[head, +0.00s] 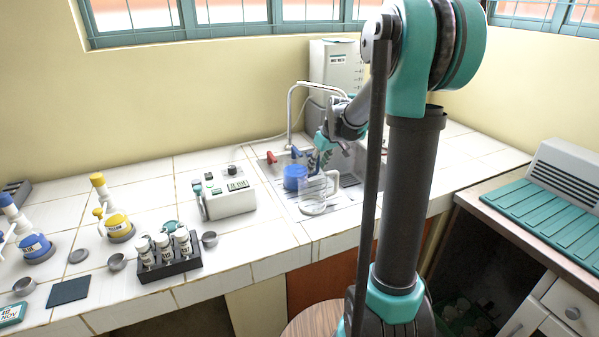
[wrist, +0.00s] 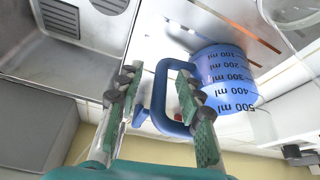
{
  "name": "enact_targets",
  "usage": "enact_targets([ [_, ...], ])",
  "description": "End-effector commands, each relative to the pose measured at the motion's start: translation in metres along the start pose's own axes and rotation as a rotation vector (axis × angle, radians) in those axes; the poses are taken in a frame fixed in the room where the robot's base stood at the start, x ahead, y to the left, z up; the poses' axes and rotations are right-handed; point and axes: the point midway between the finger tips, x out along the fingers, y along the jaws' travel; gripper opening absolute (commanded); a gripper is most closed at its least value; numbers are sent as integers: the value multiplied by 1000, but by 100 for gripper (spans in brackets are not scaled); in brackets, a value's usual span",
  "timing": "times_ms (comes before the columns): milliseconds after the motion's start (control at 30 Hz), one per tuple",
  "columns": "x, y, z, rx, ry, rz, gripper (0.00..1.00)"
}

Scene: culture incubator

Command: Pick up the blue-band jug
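The blue-band jug (head: 294,177) stands at the sink in the head view, left of my gripper (head: 317,158). In the wrist view the jug (wrist: 226,82) is blue with dark ml marks, and its blue loop handle (wrist: 160,92) points toward my fingers. My gripper (wrist: 158,86) is open, with one finger on each side of the handle's outer bar. The right finger overlaps the handle's opening in the picture. A gap shows left of the bar; contact on the right cannot be told.
A clear jug (head: 313,196) stands close in front of the blue one. The tap (head: 290,117) rises behind. A grey instrument box (head: 228,198) and a vial rack (head: 170,267) stand on the counter to the left.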

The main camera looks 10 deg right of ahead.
Motion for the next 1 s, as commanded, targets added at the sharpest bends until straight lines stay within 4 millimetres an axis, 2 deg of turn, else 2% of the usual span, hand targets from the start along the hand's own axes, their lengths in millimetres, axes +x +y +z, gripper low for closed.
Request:
enact_targets([
  [167, 0, 0, 0, 0, 0, 0, 37],
  [467, 0, 0, 0, 0, 0, 0, 1],
  [1000, 0, -1, 0, 0, 0, -1, 0],
])
